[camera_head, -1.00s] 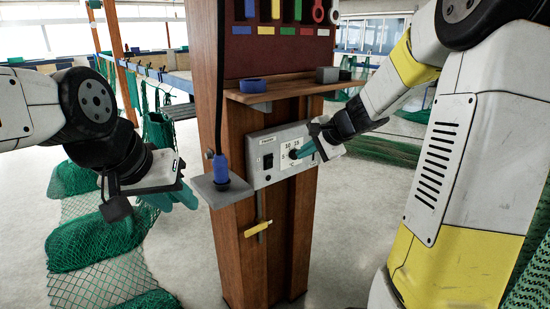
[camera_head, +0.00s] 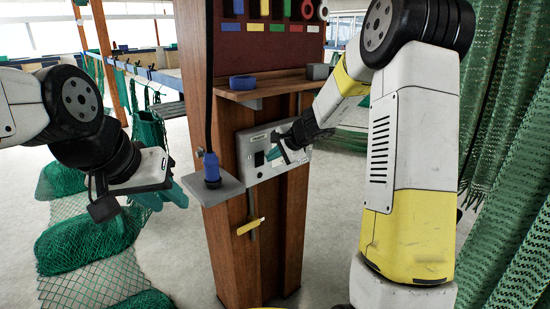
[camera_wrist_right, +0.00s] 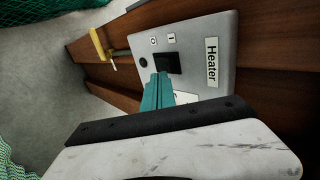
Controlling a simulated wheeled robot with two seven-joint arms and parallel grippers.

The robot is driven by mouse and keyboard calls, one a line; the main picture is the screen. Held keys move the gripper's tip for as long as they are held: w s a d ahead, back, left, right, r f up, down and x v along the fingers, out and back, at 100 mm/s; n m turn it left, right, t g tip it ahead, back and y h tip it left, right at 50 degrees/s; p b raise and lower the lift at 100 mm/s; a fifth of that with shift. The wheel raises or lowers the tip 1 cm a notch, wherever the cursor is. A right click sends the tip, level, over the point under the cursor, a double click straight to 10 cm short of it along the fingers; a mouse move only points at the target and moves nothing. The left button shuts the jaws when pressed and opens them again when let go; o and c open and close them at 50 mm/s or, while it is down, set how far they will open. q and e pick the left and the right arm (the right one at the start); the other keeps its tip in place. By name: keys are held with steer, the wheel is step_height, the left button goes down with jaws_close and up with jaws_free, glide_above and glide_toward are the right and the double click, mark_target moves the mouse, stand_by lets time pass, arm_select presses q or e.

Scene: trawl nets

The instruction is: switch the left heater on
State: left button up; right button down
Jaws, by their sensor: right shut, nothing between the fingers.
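The heater panel (camera_head: 246,173) is a grey box on the wooden post. In the right wrist view its label reads "Heater" (camera_wrist_right: 211,63). A black rocker switch (camera_wrist_right: 168,62) sits on it, with "O" and "I" marks beside it. The switch (camera_head: 259,158) also shows in the head view. My right gripper (camera_head: 272,153) is shut and empty, its teal fingertips (camera_wrist_right: 160,76) right at the edge of the switch. I cannot tell whether they touch it. The dial area is mostly hidden behind my right gripper. My left gripper (camera_head: 168,192) hangs left of the post, away from the panel.
A small grey shelf with a blue connector (camera_head: 211,167) and cable juts out left of the panel. A yellow-handled lever (camera_head: 250,226) is below. Green nets (camera_head: 85,240) lie at left.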

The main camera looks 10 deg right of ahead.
mark_target(262, 151)
steer(key=shift+w+a+r, duration=0.15)
steer(key=shift+w+a, duration=0.15)
steer(key=shift+w, duration=0.25)
steer(key=shift+w+a+r, duration=0.25)
steer(key=shift+w+a, duration=0.2)
steer(key=shift+w, duration=0.15)
steer(key=shift+r, duration=0.1)
steer(key=shift+r, duration=0.75)
steer(key=shift+d, duration=0.1)
